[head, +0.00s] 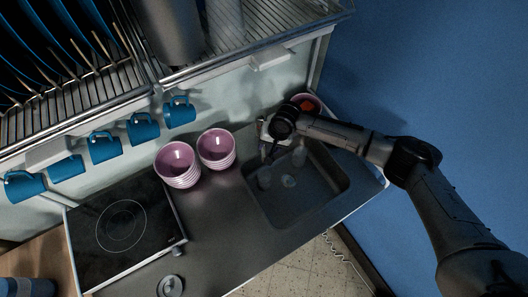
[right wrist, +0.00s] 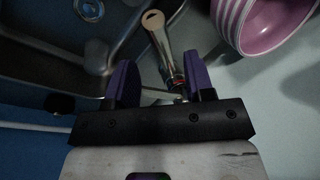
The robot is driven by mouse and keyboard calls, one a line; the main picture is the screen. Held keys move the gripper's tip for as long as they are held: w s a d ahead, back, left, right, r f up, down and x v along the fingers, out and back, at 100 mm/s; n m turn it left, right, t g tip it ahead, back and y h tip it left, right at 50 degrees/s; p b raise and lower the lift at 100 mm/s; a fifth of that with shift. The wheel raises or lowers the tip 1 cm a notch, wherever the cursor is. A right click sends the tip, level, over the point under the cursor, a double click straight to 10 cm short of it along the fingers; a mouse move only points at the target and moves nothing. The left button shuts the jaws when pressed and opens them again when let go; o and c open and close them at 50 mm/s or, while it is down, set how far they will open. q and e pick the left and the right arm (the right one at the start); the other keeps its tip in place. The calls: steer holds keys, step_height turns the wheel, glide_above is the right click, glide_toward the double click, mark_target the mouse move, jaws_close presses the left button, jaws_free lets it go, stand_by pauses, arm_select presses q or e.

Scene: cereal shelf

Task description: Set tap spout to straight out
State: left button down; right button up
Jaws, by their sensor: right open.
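The tap (right wrist: 162,45) shows in the right wrist view as a metal spout with a rounded end, running from top centre down between my right gripper's fingers. A small red mark is near its base. My right gripper (right wrist: 159,64) is open, with one purple finger on each side of the spout; I cannot tell whether either touches it. In the head view the right gripper (head: 270,132) is over the back edge of the sink (head: 325,172) and largely hides the tap. My left gripper is not in view.
Two stacks of pink bowls (head: 178,162) stand left of the sink. A striped bowl (right wrist: 262,22) is close to the right finger in the wrist view. A pink bowl with red contents (head: 306,103) is behind the arm. Blue mugs (head: 104,147) hang under the rack.

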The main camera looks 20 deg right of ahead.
mark_target(265, 152)
steer(key=shift+x, duration=3.2)
steer(key=shift+c, duration=0.2)
steer(key=shift+r, duration=0.1)
jaws_close()
